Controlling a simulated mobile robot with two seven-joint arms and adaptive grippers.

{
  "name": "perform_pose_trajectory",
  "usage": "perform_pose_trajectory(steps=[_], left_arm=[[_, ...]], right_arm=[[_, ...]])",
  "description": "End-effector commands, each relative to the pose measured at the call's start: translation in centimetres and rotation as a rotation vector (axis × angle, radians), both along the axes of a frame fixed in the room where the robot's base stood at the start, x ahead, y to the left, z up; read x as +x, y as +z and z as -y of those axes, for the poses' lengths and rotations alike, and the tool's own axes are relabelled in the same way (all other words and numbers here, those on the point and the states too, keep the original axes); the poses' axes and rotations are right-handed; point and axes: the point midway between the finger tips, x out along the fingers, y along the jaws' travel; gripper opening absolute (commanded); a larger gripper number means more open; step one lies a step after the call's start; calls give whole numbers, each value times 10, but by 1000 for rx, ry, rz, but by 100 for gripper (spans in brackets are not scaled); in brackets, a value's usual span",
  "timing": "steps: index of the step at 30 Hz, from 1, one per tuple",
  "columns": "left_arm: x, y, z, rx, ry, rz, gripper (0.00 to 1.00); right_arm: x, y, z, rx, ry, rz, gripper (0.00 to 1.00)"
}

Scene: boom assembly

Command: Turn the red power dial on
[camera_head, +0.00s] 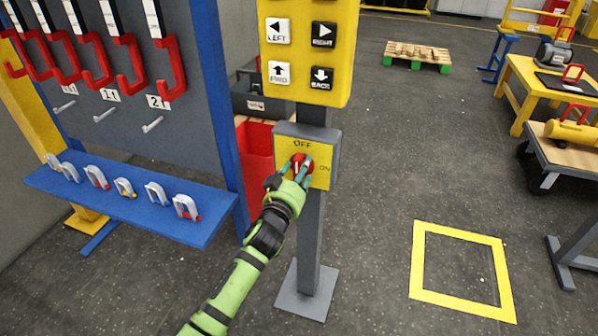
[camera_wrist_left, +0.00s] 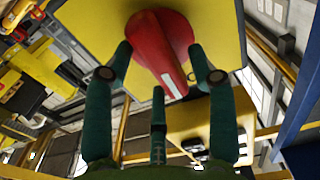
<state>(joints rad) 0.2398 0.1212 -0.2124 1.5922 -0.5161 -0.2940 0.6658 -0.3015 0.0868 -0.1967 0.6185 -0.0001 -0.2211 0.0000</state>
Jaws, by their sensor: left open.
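The red power dial (camera_head: 301,160) sits on a yellow panel (camera_head: 318,178) in a grey box on a post. "OFF" is printed above the dial and "ON" to its right. My left gripper (camera_head: 295,171) is at the dial, its green fingers open on either side of it and partly covering it. In the left wrist view the dial (camera_wrist_left: 158,38) shows a raised grip with a pale line pointing to the lower right. Two fingertips flank it and a third finger is below. I cannot tell whether they touch it. My right gripper is out of view.
A yellow button panel (camera_head: 305,55) is above the dial box on the same post. A blue shelf (camera_head: 140,205) with several clamps stands close on the left, beside my left arm. A red bin (camera_head: 255,150) is behind. The floor to the right, with a yellow square (camera_head: 460,235), is clear.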

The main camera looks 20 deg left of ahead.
Motion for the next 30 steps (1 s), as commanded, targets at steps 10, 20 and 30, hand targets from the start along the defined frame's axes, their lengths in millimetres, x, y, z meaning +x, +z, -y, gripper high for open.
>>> perform_pose_trajectory(steps=[10,20,30], left_arm=[[0,0,0,0,0,0,0],[0,0,0,33,0,1,0],[0,-1,2,245,1,7,0]], right_arm=[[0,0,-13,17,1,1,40],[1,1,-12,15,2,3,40],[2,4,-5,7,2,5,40]])
